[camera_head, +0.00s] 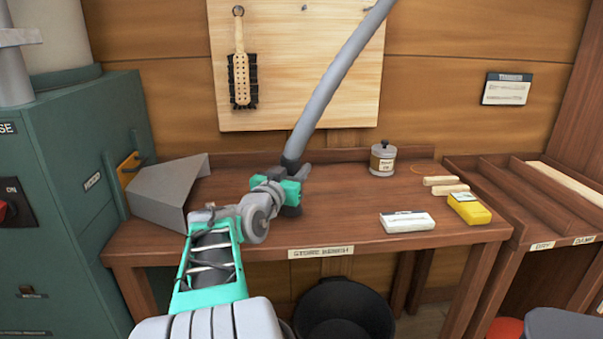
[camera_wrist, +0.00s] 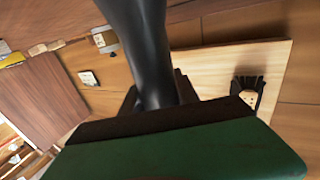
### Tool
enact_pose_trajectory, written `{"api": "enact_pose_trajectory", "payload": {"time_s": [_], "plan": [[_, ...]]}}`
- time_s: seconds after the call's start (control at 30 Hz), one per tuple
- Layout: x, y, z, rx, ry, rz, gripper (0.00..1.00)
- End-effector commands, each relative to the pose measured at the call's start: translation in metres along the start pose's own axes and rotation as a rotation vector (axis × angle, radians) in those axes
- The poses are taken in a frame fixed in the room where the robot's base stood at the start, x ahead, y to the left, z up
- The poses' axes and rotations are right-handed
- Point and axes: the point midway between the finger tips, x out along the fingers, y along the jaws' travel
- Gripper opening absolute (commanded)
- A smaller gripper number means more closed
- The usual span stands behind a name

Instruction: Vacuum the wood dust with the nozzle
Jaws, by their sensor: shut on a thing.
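My gripper (camera_head: 291,186) is shut on the dark end of the vacuum nozzle, whose grey hose (camera_head: 335,82) rises to the upper right in the head view. In the wrist view the dark nozzle (camera_wrist: 148,55) stands between my fingers. My gripper is over the store bench (camera_head: 330,229), around its middle. I cannot make out any wood dust on the bench. The nozzle's mouth is hidden by my gripper.
A metal hood (camera_head: 165,188) and green machine (camera_head: 60,200) stand left. A lidded tin (camera_head: 383,158), small wood pieces (camera_head: 445,185), a white box (camera_head: 407,222) and a yellow box (camera_head: 469,208) lie right. A brush (camera_head: 241,75) hangs on the board. A black bucket (camera_head: 343,312) is below.

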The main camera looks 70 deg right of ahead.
Motion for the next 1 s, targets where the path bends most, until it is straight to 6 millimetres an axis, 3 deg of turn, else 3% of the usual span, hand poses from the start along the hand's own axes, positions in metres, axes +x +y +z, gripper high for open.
{"api": "enact_pose_trajectory", "payload": {"time_s": [0.43,1.0], "plan": [[-0.012,-0.024,0.0,0.002,0.003,-0.003,0.0],[-0.013,-0.026,-0.001,0.002,0.002,-0.001,0.0]]}}
